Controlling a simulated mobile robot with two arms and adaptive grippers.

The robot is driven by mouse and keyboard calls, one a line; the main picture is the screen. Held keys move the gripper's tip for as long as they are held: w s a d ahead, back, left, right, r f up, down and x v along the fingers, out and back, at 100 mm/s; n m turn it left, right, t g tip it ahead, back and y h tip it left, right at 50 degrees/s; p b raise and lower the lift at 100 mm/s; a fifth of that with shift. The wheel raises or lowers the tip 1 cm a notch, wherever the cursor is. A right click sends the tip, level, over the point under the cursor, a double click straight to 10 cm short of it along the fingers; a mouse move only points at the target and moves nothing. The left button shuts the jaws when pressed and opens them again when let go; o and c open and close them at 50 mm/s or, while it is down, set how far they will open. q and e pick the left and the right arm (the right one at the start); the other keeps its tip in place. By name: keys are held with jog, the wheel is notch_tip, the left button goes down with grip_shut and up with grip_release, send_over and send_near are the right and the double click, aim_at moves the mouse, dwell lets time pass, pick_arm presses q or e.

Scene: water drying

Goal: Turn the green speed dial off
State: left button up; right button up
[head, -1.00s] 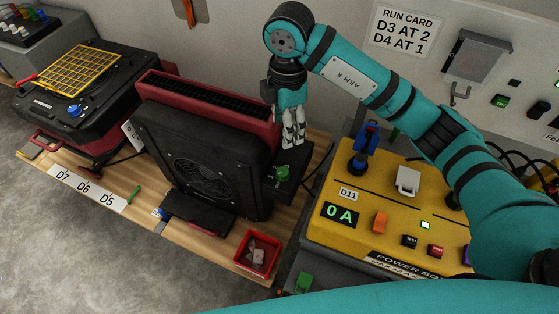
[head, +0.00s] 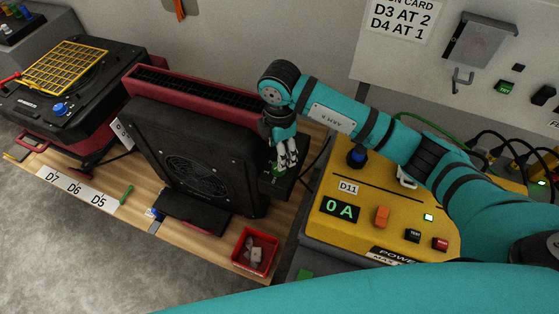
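The green speed dial (head: 277,170) sits on top of a small black box (head: 273,188) at the right side of the black fan unit (head: 195,165). It is mostly hidden behind my fingers. My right gripper (head: 284,166) points down with its pale fingertips at the dial. I cannot tell whether the fingers touch the dial or are closed on it. My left gripper is not in view.
The yellow power box (head: 335,232) stands to the right, its display reading 0 A. A red bin (head: 256,252) with small parts is in front on the wooden bench (head: 190,250). A black dryer with a yellow grille (head: 66,66) stands at the left.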

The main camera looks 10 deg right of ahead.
notch_tip(320, 180, down, 6)
jog(key=shift+f+p, duration=0.2)
jog(key=shift+p, duration=0.1)
jog(key=shift+c, duration=0.2)
jog(key=c, duration=1.1)
